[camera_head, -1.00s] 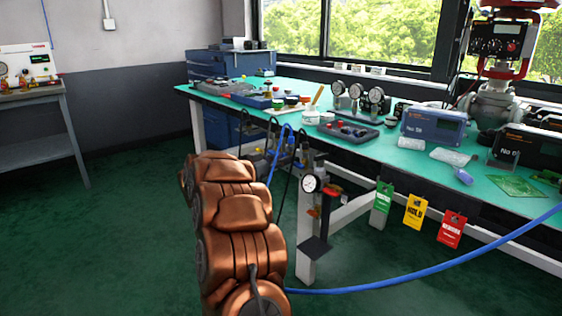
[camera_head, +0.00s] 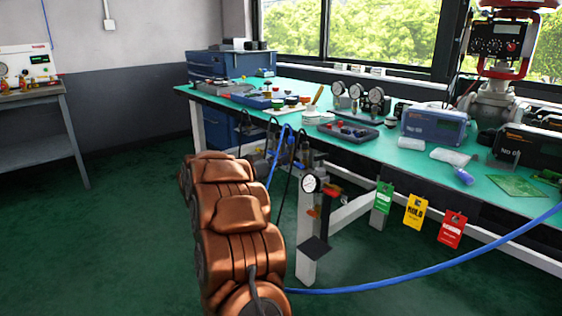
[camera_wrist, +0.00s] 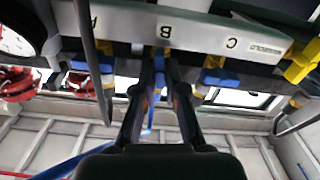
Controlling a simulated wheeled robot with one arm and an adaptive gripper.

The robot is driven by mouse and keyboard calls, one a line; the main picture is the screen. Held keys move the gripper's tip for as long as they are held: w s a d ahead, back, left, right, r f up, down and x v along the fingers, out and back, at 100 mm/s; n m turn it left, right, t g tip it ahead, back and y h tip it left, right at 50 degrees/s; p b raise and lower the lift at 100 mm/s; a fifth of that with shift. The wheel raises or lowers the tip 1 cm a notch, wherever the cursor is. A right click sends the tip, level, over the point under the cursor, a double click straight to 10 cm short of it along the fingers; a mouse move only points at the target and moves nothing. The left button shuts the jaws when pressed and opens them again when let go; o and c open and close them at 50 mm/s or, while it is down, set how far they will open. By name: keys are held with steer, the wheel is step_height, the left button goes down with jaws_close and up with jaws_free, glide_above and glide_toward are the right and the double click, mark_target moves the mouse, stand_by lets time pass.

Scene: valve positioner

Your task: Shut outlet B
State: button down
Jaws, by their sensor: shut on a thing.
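In the wrist view a grey manifold bar carries the letters A, B and C. Outlet B (camera_wrist: 165,31) is in the middle, straight ahead of my gripper (camera_wrist: 160,58). The two dark fingers are closed in on the blue handle (camera_wrist: 161,70) under the letter B, which shows as a narrow strip between them. Blue handles also show at outlet A (camera_wrist: 92,66) and outlet C (camera_wrist: 221,76). The fingertips partly hide the handle at B, so its exact angle is hard to tell. In the head view my arm hides my gripper and most of the manifold.
A dark hose (camera_wrist: 90,55) hangs close to the left of my gripper. Yellow fittings (camera_wrist: 302,60) are at the right and red parts (camera_wrist: 18,84) at the left. In the head view a gauge (camera_head: 311,183) and a blue hose (camera_head: 420,272) are by the green-topped bench (camera_head: 400,160).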

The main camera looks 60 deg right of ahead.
steer(key=shift+n+b, duration=0.3)
steer(key=shift+n, duration=1.7)
steer(key=shift+f, duration=0.1)
steer(key=c, duration=1.2)
jaws_free()
steer(key=shift+c, duration=0.2)
steer(key=shift+w+a, duration=0.1)
steer(key=v, duration=1.1)
steer(key=shift+a, duration=0.4)
